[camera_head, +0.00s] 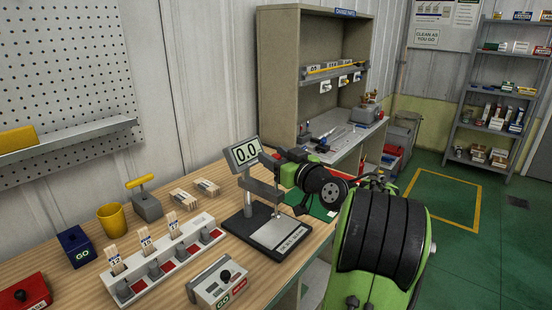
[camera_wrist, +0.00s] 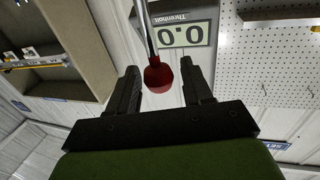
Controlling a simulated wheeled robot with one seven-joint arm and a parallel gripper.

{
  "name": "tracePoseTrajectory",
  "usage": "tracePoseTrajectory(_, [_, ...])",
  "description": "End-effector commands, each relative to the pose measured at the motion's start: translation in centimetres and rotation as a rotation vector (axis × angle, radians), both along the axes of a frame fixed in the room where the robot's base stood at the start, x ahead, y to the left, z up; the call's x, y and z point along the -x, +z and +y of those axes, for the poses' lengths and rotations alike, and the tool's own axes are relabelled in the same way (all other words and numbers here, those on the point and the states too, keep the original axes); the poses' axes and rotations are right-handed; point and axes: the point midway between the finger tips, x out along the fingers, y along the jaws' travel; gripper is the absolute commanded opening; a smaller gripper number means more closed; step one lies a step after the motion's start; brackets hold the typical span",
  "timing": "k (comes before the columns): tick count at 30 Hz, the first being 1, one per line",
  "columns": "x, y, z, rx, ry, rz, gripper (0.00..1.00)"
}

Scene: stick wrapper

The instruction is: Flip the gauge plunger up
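The gauge stands on the bench, with a tilted display (camera_head: 245,152) reading 0.0 on a dark post and base (camera_head: 240,226). The display (camera_wrist: 185,35) appears upside down in the wrist view. The plunger's red ball knob (camera_wrist: 158,77), on a thin metal rod, is between the two fingers of my gripper (camera_wrist: 158,66). The fingers are open, with visible gaps on both sides of the knob. In the head view my gripper (camera_head: 270,161) is just right of the display; the knob is hidden there.
A white rack (camera_head: 165,262) with several stick bundles stands left of the gauge. A yellow cup (camera_head: 111,220), a blue GO box (camera_head: 76,246) and a red box (camera_head: 24,295) are farther left. A GO button box (camera_head: 219,284) is in front. A shelf cabinet (camera_head: 283,65) stands behind.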

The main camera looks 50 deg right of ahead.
Motion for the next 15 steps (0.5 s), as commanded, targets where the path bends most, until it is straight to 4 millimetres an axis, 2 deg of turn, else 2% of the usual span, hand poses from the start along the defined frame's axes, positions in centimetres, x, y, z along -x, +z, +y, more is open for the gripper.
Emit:
tracePoseTrajectory(10, [0.4, -0.1, 0.0, 0.000, -0.002, 0.001, 0.55])
tracePoseTrajectory(13, [1.9, -0.1, 0.2, 0.000, -0.005, 0.001, 0.55])
tracePoseTrajectory(15, [3.7, -0.2, 0.4, -0.001, -0.008, 0.002, 0.55])
